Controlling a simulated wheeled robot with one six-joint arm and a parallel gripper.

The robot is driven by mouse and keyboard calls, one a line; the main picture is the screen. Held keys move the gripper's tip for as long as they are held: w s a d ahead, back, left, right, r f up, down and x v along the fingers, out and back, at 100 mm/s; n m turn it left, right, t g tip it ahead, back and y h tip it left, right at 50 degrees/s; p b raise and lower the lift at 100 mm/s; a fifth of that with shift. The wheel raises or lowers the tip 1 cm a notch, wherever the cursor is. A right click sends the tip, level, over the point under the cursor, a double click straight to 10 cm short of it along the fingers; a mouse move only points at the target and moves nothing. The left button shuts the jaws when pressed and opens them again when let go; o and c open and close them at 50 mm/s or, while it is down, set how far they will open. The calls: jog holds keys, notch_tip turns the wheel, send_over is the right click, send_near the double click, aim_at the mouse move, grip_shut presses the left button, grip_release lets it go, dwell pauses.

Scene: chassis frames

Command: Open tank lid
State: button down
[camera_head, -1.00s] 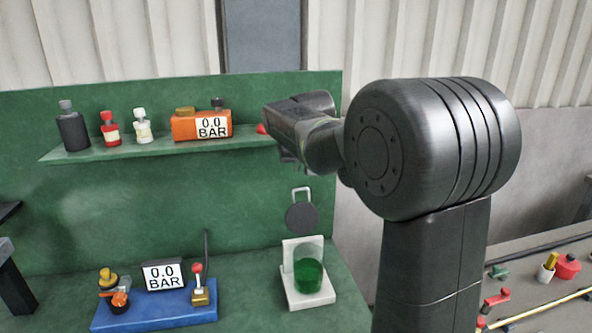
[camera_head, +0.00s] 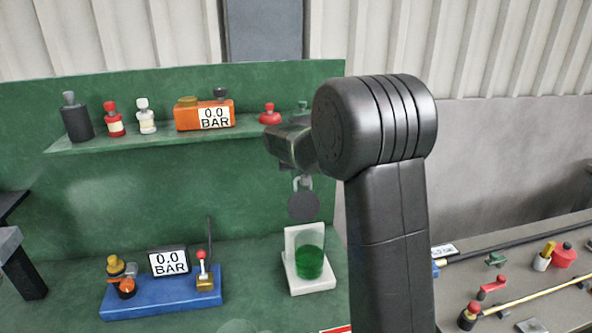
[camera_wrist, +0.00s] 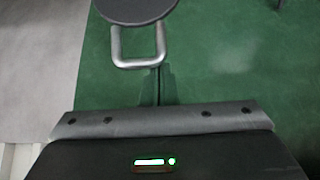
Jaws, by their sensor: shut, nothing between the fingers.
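The tank (camera_head: 309,264) is a clear round cup with green liquid on a white stand (camera_head: 296,285). The lid (camera_head: 303,206), a dark round disc, stands raised above the tank with its face towards the head camera. Its grey loop handle (camera_head: 297,184) points up. In the wrist view the lid (camera_wrist: 138,8) is cut off by the top edge, with the handle (camera_wrist: 140,62) below it. My gripper (camera_head: 297,165) is just above the handle in the head view. Its fingers are shut and empty. Whether it touches the handle is unclear.
A green shelf (camera_head: 120,142) behind holds bottles, an orange gauge box (camera_head: 206,115) and a red part (camera_head: 269,114). A blue base (camera_head: 160,299) with a gauge and levers stands left of the tank. A grey bench (camera_head: 520,300) with rods and fittings lies right.

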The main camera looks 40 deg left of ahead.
jog(key=shift+s+d+f+b, duration=0.15)
jog(key=shift+d+f+b, duration=0.1)
jog(key=shift+b, duration=0.8)
jog(key=b, duration=0.2)
jog(key=s+d+t+y+b, duration=0.1)
jog(key=b, duration=0.2)
jog(key=shift+s+d+r, duration=0.2)
jog(key=shift+d, duration=0.1)
jog(key=shift+s+d+r+t+y+b, duration=0.3)
jog(key=shift+y+b, duration=0.2)
jog(key=shift+b, duration=0.6)
jog(key=shift+d, duration=0.1)
jog(key=shift+r, duration=0.1)
